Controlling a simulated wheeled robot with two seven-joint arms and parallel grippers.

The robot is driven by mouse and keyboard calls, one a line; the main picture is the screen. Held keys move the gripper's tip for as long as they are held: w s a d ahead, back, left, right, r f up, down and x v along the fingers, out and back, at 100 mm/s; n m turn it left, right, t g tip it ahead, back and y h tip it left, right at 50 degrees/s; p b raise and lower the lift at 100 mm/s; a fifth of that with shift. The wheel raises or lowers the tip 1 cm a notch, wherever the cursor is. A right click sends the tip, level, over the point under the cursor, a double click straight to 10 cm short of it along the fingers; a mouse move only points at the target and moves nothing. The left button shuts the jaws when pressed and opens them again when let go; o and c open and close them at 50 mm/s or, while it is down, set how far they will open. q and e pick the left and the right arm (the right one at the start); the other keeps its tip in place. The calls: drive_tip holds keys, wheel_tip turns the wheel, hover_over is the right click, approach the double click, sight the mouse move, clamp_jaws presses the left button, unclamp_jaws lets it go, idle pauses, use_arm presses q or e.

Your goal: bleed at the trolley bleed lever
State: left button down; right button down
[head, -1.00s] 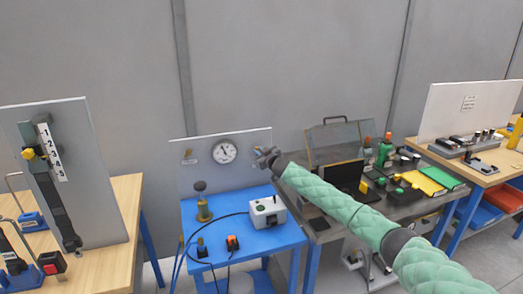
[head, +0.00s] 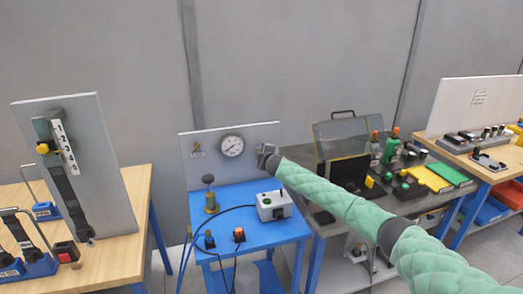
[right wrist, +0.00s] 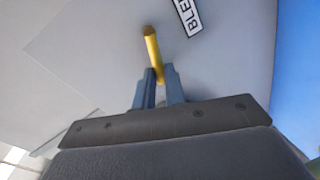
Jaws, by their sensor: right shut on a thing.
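The trolley bleed lever is a yellow rod (right wrist: 153,52) on a pale panel in the right wrist view. In the head view my right gripper (head: 266,155) is at the right side of the grey panel (head: 212,172) on the blue trolley (head: 230,228). There it hides the lever. A round dial gauge (head: 232,145) is on the panel, left of the gripper. My left gripper is out of view.
The trolley top holds a brass valve with a dark knob (head: 210,193), a light grey box (head: 273,206) and a black hose. A cluttered grey bench (head: 330,229) stands close on the right. A wooden table (head: 120,250) with an upright panel is on the left.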

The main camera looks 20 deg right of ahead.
drive_tip(key=shift+a+f+n+h, duration=0.1)
drive_tip(key=shift+f+n+h, duration=0.1)
drive_tip(key=shift+f+n, duration=0.35)
drive_tip(key=shift+a+f+n+h, duration=0.1)
drive_tip(key=shift+f+n+h, duration=0.1)
drive_tip(key=shift+n, duration=0.65)
drive_tip(key=c, duration=1.5)
unclamp_jaws()
drive_tip(key=shift+o, duration=0.2)
drive_tip(key=shift+s, duration=0.15)
